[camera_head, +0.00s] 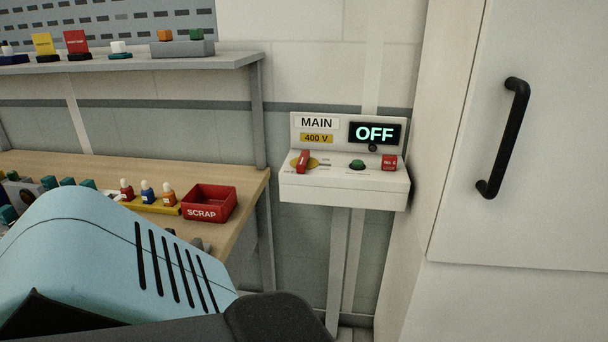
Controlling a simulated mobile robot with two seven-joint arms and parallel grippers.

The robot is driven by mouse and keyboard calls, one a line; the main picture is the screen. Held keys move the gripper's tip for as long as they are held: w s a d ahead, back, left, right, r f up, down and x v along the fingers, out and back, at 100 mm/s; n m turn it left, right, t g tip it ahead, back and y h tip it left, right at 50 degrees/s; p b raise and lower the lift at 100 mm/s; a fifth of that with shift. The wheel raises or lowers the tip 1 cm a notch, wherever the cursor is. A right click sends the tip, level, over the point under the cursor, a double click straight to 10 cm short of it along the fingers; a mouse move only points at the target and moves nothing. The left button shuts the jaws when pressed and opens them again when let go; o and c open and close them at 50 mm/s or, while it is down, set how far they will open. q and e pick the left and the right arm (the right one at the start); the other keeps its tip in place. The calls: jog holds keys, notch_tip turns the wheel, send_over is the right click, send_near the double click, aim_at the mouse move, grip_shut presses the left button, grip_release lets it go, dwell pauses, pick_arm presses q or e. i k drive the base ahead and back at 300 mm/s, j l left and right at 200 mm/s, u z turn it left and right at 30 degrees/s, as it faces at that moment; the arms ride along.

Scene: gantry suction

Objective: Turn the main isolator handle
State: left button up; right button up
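The main isolator box (343,188) is a white sloped console on a post, right of the workbench. The isolator handle (303,161) is a small red lever on a yellow disc at the left of the console top. It looks upright and slightly tilted. A green button (357,164) sits mid-panel, and a red tag or block (389,162) is at the right. Neither gripper shows, and nothing touches the handle.
A wooden workbench (250,190) at left holds a red SCRAP bin (209,203) and small bottles on a yellow rack (150,205). A shelf (130,68) hangs above. A white cabinet with a black handle (507,138) stands close on the right. My blue arm covers the lower left.

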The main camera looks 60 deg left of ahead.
aim_at(301, 166)
jog(key=u, duration=2.2)
jog(key=i+j+u, duration=0.1)
jog(key=u, duration=0.35)
jog(key=i+j, duration=0.2)
jog(key=i, duration=0.2)
jog(key=i+j, duration=0.25)
jog(key=i, duration=0.15)
